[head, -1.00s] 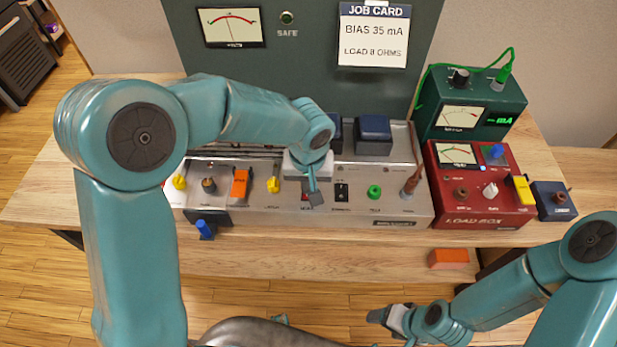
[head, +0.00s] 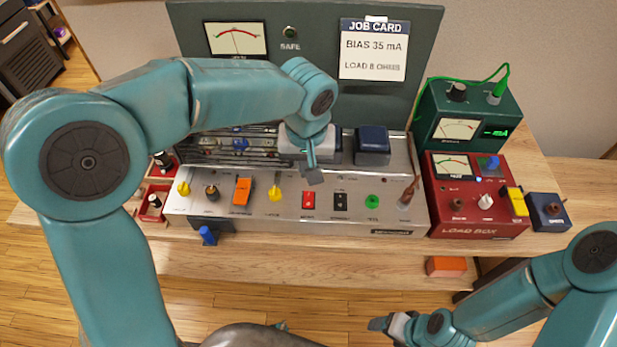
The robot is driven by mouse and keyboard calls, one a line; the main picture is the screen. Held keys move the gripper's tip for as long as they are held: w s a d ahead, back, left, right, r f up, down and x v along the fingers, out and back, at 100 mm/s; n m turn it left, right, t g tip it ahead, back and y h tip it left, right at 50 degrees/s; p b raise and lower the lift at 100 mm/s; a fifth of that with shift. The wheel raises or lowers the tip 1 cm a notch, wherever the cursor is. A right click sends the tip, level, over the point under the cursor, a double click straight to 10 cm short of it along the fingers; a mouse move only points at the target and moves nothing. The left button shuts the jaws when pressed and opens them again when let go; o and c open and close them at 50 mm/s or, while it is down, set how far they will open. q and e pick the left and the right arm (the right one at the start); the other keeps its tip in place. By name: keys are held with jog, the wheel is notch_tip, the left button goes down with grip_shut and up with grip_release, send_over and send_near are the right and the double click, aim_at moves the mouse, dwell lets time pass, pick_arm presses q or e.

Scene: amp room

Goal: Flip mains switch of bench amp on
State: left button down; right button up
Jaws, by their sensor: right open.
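The bench amp (head: 289,217) is a wide silver chassis on the wooden bench. My right gripper (head: 381,325) is open and empty, low in front of the bench.
Yellow, orange and green controls (head: 372,202) flank the rockers. A blue plug (head: 208,235) sticks out at the front left. The red load box (head: 475,222) and green meter (head: 465,115) stand right. A job card (head: 374,50) hangs behind. An orange block (head: 446,266) lies at the front.

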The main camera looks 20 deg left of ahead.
pick_arm(q)
jog(key=r, duration=0.3)
jog(key=shift+s+d, duration=0.15)
jog(key=shift+s, duration=0.05)
jog(key=shift+w+b, duration=0.7)
jog(key=shift+w, duration=0.05)
